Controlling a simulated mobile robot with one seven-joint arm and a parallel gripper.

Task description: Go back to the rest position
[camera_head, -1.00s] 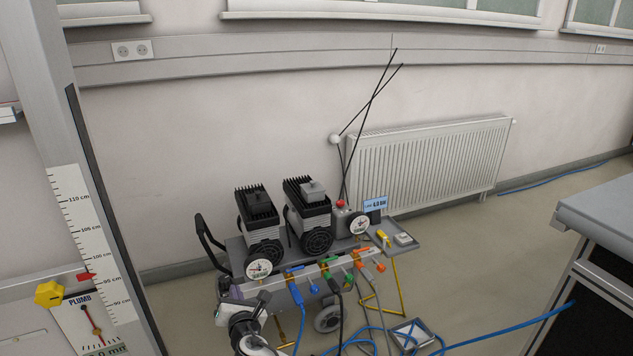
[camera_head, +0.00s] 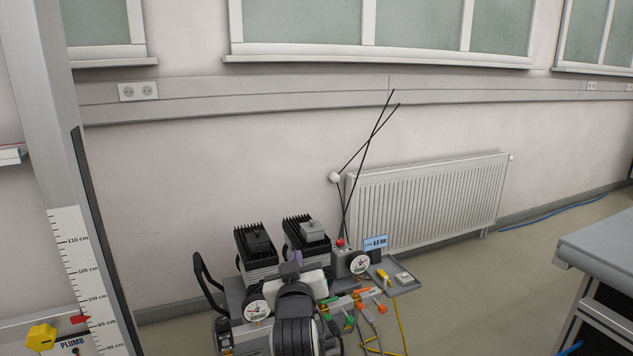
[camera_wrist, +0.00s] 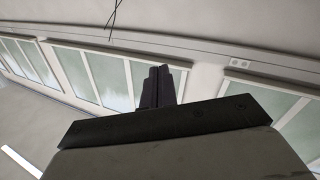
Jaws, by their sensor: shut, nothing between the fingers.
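My gripper (camera_wrist: 158,82) shows in the wrist view as two dark fingers lying together, shut and empty. Beyond them are only wall and windows, and nothing touches the fingertips. In the head view my gripper (camera_head: 293,265) is small and dark, at the top of my white and black arm. It shows in front of the compressor cart (camera_head: 236,297) and hides part of its middle. I cannot tell the exact gap between them.
The cart carries two black-finned motors (camera_head: 256,250), gauges and coloured valves. Thin black rods (camera_head: 368,150) rise behind it. A radiator (camera_head: 428,200) is on the wall. A grey bench (camera_head: 605,250) stands right, a scaled post (camera_head: 85,285) left. Floor between cart and bench looks open.

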